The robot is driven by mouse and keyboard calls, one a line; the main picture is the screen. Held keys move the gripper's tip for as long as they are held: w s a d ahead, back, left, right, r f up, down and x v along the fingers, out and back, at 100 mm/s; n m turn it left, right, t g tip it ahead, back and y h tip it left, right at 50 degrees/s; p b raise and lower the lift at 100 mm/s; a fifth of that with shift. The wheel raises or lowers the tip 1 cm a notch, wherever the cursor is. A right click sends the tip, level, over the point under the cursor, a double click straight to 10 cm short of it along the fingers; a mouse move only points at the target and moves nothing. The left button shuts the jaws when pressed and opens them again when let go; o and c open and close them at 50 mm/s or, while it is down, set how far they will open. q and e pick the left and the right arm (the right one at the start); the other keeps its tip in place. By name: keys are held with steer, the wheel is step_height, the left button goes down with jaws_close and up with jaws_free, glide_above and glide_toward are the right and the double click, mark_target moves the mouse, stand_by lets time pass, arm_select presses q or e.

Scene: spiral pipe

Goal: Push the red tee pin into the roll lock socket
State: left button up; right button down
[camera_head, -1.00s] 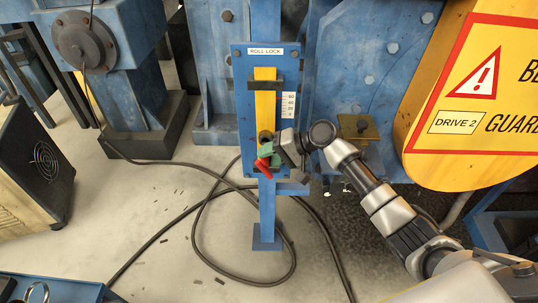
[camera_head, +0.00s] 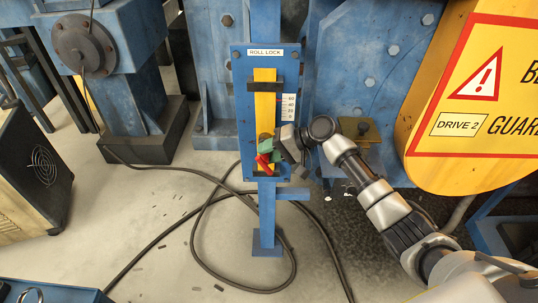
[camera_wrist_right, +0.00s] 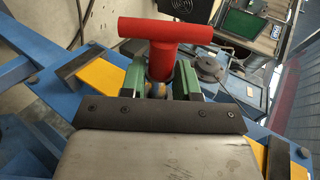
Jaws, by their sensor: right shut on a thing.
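The red tee pin (camera_head: 264,164) is held in my right gripper (camera_head: 266,149), in front of the lower part of the ROLL LOCK panel (camera_head: 245,110). In the right wrist view the pin's red crossbar (camera_wrist_right: 165,29) stands out beyond the green fingers. These fingers are shut on its stem from both sides. A yellow bar (camera_head: 265,107) runs down the panel, with a dark round spot (camera_head: 265,137) near its lower end, just above the fingers. The pin's tip and the socket mouth are hidden by the gripper, so I cannot tell whether they touch. My left gripper is not in view.
A dark bracket (camera_head: 266,86) crosses the yellow bar, with a white scale (camera_head: 288,106) beside it. A yellow guard (camera_head: 480,100) stands to the right. Black cable (camera_head: 215,255) loops over the floor. A fan-fronted box (camera_head: 35,165) stands at the left.

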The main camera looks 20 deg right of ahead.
steer(key=shift+w+d+b, duration=0.2)
steer(key=shift+w+b, duration=0.2)
steer(key=shift+w, duration=0.1)
steer(key=shift+w+d+b, duration=0.15)
steer(key=shift+w+b, duration=0.2)
steer(key=shift+w, duration=0.1)
steer(key=c, duration=0.7)
jaws_free()
steer(key=shift+c, duration=0.2)
steer(key=b+v, duration=0.2)
steer(key=v, duration=0.8)
steer(key=shift+d+r, duration=0.2)
steer(key=shift+d, duration=0.15)
steer(key=shift+s, duration=0.1)
steer(key=shift+c, duration=0.2)
